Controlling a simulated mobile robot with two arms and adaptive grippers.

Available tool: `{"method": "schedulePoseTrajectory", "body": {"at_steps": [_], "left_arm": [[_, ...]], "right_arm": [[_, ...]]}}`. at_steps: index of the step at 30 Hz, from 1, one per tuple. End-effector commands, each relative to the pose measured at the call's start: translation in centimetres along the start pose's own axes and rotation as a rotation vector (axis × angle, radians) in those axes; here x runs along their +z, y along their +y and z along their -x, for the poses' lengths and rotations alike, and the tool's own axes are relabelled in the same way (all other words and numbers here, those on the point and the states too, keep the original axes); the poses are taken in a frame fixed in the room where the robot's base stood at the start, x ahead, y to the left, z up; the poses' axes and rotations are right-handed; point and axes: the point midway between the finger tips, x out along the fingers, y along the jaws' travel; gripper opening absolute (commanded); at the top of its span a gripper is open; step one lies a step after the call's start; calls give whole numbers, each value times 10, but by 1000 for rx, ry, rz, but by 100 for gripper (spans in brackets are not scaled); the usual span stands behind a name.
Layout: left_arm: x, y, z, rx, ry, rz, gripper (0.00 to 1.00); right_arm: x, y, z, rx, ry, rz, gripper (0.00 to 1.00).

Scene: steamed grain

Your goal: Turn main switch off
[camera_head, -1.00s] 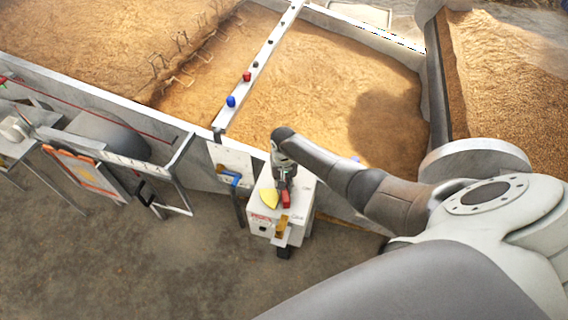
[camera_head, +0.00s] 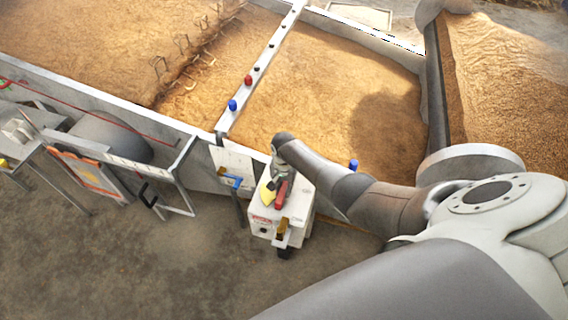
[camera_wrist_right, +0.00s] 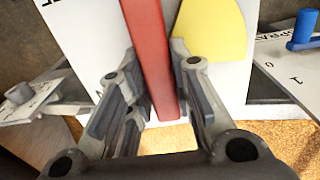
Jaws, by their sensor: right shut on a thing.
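A white switch box (camera_head: 292,213) stands at the low wall in the middle of the head view. On its top is a yellow plate (camera_head: 267,193) with a red switch handle (camera_head: 281,196) beside it, lying at a slant. My right gripper (camera_head: 284,174) reaches down over the box at the far end of the handle. In the right wrist view the red handle (camera_wrist_right: 149,45) runs between the two fingers of the gripper (camera_wrist_right: 155,85), which is shut on it. The yellow plate (camera_wrist_right: 214,28) is just right of it there. My left gripper is not in view.
A brass-coloured lever (camera_head: 282,229) sits on the box's front. A blue knob (camera_wrist_right: 304,30) is at the right in the wrist view. Grain beds lie behind the wall; the floor in front is open.

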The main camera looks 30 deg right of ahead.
Motion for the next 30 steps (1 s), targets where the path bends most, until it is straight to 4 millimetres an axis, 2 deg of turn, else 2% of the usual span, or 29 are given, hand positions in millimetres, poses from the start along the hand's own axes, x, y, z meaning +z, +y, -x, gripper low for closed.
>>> {"method": "schedulePoseTrajectory", "body": {"at_steps": [7,8,13,23,30], "left_arm": [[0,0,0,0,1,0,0],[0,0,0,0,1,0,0],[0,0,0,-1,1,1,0],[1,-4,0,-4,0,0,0],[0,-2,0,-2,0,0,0]], "right_arm": [[-2,0,1,-4,4,-9,0],[-2,-1,1,-4,4,-10,23],[-2,0,1,-3,3,-7,43],[-1,0,1,-2,1,-4,43],[-2,-1,14,-5,3,-3,43]]}}
